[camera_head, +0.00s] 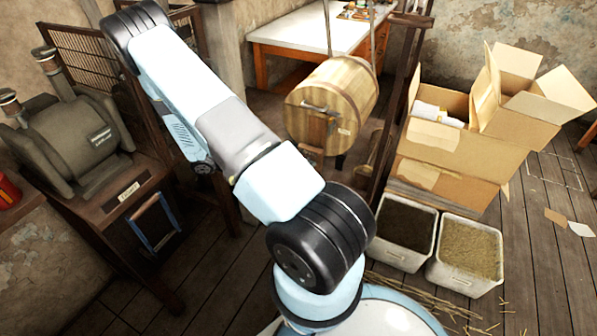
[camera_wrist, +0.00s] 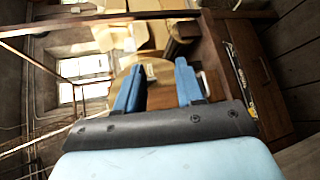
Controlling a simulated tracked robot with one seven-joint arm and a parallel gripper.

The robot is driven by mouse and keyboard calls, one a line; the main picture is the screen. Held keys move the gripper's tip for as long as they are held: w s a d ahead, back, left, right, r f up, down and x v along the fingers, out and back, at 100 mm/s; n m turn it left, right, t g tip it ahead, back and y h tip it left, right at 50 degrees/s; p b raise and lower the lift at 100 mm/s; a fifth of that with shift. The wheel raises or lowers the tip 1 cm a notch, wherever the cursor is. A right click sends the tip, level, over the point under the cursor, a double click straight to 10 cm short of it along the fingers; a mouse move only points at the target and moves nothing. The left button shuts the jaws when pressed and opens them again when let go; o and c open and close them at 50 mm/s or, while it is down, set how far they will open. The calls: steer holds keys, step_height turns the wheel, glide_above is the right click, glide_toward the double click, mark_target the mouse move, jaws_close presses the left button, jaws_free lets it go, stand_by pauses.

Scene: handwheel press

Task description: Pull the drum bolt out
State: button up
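The wooden drum (camera_head: 350,90) hangs in the middle of the head view, with its round end facing me. A dark metal fitting (camera_head: 318,108) lies across that end; it may be the bolt, but it is too small to tell. In the wrist view, my gripper (camera_wrist: 158,80) shows two blue fingers with a wide gap between them and nothing held. A round tan wooden shape (camera_wrist: 160,72) shows beyond the fingers, probably the drum. The bolt cannot be made out there.
A grey machine (camera_head: 75,145) stands on a wooden stand at left. A white-topped table (camera_head: 300,32) is behind the drum. Open cardboard boxes (camera_head: 450,150) and two bins, one dark-filled (camera_head: 405,222) and one straw-coloured (camera_head: 468,252), stand at right.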

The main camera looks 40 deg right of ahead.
steer(key=d+f+n+t+h, duration=0.2)
steer(key=d+f+h, duration=0.2)
steer(key=f, duration=0.8)
steer(key=n+t+h, duration=0.1)
steer(key=t+h, duration=0.2)
steer(key=t, duration=0.2)
glide_toward(309, 158)
steer(key=s+d, duration=0.2)
steer(key=d, duration=0.1)
steer(key=shift+s+r, duration=0.1)
steer(key=shift+r, duration=0.2)
steer(key=shift+c, duration=0.4)
jaws_close()
